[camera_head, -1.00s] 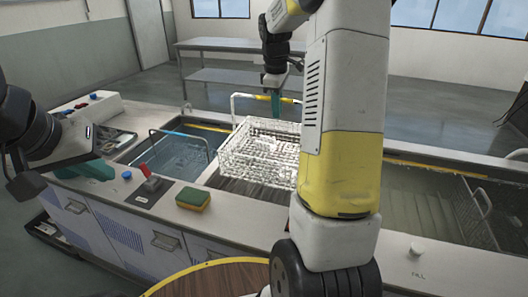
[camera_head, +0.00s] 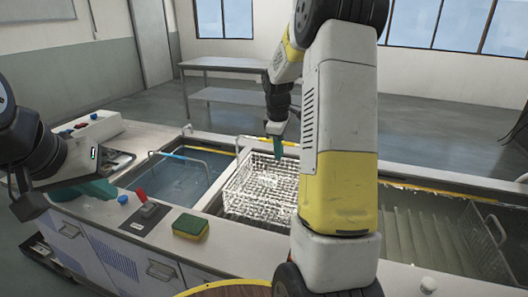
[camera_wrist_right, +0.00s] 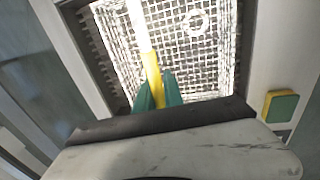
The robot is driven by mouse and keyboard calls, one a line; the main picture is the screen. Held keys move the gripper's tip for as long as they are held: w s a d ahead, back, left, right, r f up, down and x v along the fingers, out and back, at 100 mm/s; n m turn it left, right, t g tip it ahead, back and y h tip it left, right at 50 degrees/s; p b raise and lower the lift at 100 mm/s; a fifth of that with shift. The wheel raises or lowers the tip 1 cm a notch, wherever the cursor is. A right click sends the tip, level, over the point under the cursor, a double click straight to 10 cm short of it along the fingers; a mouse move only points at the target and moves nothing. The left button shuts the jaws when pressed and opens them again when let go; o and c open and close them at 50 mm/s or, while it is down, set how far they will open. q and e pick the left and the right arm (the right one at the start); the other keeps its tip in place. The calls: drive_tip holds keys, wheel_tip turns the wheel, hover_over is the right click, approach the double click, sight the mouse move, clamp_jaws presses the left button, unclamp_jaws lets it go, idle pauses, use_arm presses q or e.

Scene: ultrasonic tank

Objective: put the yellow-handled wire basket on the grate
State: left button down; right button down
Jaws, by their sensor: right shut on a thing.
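The yellow-handled wire basket (camera_head: 258,190) is over the middle bay of the counter, roughly level, with its bottom low in or just above the bay. The dark grate (camera_head: 213,206) shows only as a strip at the basket's left; the rest is hidden, and I cannot tell whether they touch. My right gripper (camera_head: 278,147) is shut on the basket's yellow handle, above the basket. In the right wrist view the teal fingers (camera_wrist_right: 158,92) clasp the yellow handle (camera_wrist_right: 152,72), with the mesh below. My left gripper (camera_head: 90,190) is empty at the left; its opening is unclear.
A water tank with a blue-handled basket (camera_head: 178,157) lies left of the middle bay, and another tank (camera_head: 425,225) lies right. A sponge (camera_head: 190,226), red switch (camera_head: 147,207) and blue knob (camera_head: 123,200) are on the counter's front. My right arm blocks part of the view.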

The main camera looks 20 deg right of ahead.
drive_tip(key=shift+f, duration=0.9)
drive_tip(key=c, duration=1.5)
unclamp_jaws()
drive_tip(key=shift+f, duration=0.1)
drive_tip(key=shift+o, duration=0.2)
wheel_tip(320, 180, up, 12)
drive_tip(key=s+a, duration=0.1)
drive_tip(key=s, duration=0.1)
drive_tip(key=s+a+r+m+t+y, duration=0.1)
drive_tip(key=s+a+r+m, duration=0.15)
drive_tip(key=s, duration=0.25)
drive_tip(key=s+a+r+m+t, duration=0.1)
drive_tip(key=s+a+r+m, duration=0.15)
drive_tip(key=s+a, duration=0.2)
drive_tip(key=s+a+m+t+y, duration=0.1)
drive_tip(key=s+a+m, duration=0.1)
drive_tip(key=s, duration=0.6)
drive_tip(key=s+a+m+t+y, duration=0.1)
drive_tip(key=s+a+m, duration=0.2)
drive_tip(key=s+a, duration=0.2)
drive_tip(key=shift+s+f+t, duration=0.3)
drive_tip(key=shift+s+f, duration=0.15)
drive_tip(key=shift+s, duration=1.05)
